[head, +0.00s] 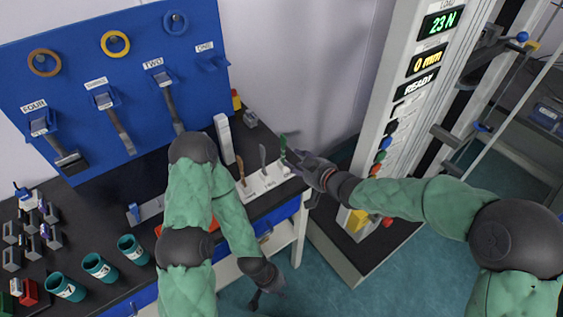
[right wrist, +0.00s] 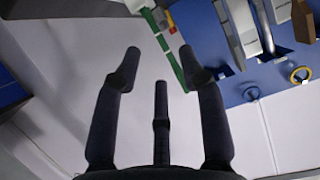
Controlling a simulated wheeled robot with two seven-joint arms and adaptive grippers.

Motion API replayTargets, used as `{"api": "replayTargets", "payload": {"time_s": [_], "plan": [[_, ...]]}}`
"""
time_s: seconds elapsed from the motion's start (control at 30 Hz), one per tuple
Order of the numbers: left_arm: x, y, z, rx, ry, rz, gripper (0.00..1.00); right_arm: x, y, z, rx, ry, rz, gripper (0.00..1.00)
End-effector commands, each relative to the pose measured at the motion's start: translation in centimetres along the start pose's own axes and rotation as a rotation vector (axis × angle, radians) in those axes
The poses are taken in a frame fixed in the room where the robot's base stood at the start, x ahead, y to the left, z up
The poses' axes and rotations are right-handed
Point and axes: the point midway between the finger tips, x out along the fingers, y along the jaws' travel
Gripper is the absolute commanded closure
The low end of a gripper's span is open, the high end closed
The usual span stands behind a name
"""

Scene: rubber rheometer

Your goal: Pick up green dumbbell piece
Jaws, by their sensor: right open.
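The green dumbbell piece (head: 283,146) stands upright at the right end of a white holder (head: 264,184) on the black bench. In the right wrist view the green piece (right wrist: 168,50) shows as a long thin strip beyond the fingertips, partly between them in the picture. My right gripper (head: 296,161) is open and empty, close beside the green piece on its right; I cannot tell whether it touches. Its spread fingers show in the right wrist view (right wrist: 160,65). My left gripper (head: 262,299) hangs low in front of the bench, away from the pieces; its opening is unclear.
A brown piece (head: 241,167) and a grey piece (head: 263,156) stand in the same holder. The testing machine (head: 385,110) rises to the right. A blue tool board (head: 75,75) is at the back left. Teal cups (head: 100,267) stand at the front left.

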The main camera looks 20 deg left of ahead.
Motion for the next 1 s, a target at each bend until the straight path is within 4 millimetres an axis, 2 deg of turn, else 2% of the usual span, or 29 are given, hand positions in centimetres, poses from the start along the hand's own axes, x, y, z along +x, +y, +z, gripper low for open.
{"api": "replayTargets", "payload": {"time_s": [0.1, 0.37, 0.63, 0.97, 1.0], "plan": [[0.6, -0.2, 0.0, 0.0, 0.0, 0.0, 0.66, 1.7, 0.0, 0.1, -0.002, -0.001, -0.001, 0.59], [1.2, -0.4, -0.1, 0.0, 0.0, 0.0, 0.66, 3.4, 0.0, 0.0, -0.001, 0.0, -0.001, 0.59], [2.6, -0.9, -0.1, 0.0, 0.0, 0.0, 0.66, 7.0, 0.2, -0.3, 0.0, -0.001, -0.001, 0.59], [2.7, -1.0, -0.1, 0.0, 0.0, 0.0, 0.66, 7.7, 0.3, -0.6, 0.0, 0.0, 0.0, 0.59], [2.7, -1.0, -0.1, 0.0, 0.0, 0.0, 0.66, 7.7, 0.3, -0.6, 0.0, 0.0, 0.0, 0.62]]}}
